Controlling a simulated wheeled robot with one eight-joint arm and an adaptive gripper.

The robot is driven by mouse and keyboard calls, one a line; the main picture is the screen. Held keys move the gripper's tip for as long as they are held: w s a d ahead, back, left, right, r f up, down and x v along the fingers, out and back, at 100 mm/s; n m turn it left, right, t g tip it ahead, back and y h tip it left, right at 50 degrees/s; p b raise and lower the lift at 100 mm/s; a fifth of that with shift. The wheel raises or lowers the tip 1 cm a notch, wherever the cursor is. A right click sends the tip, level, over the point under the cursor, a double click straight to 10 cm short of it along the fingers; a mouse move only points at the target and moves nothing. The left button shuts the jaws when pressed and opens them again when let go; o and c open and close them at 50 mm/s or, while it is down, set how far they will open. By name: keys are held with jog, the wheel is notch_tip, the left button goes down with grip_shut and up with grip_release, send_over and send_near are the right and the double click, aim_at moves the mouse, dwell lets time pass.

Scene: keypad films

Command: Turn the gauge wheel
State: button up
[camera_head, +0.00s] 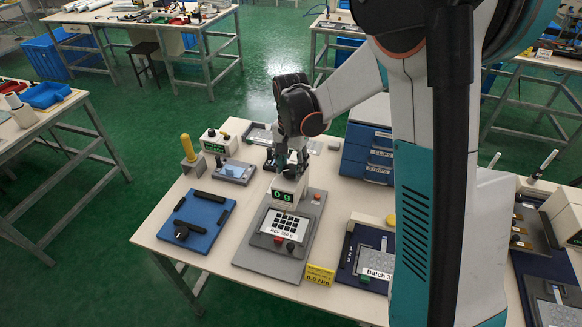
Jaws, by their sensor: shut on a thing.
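The gauge (290,184) is a pale box with a green-lit display, standing at the back of a grey plate (258,256) with a white gridded panel on the middle table. My gripper (287,166) reaches down to the top of the gauge. It is shut on a small part there, which I take to be the gauge wheel. The fingers and wrist cover most of that part, so its shape and turn cannot be read.
A blue board (198,219) with black parts lies to the left. A yellow-handled tool (188,148) stands behind it. Blue drawers (367,152) stand behind right.

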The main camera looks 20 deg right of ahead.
aim_at(291, 169)
jog(key=m, duration=0.5)
jog(key=shift+m+b, duration=0.3)
jog(key=shift+b, duration=0.1)
jog(key=m, duration=0.5)
jog(key=shift+b, duration=0.3)
jog(key=o, duration=1.1)
notch_tip(291, 169, up, 12)
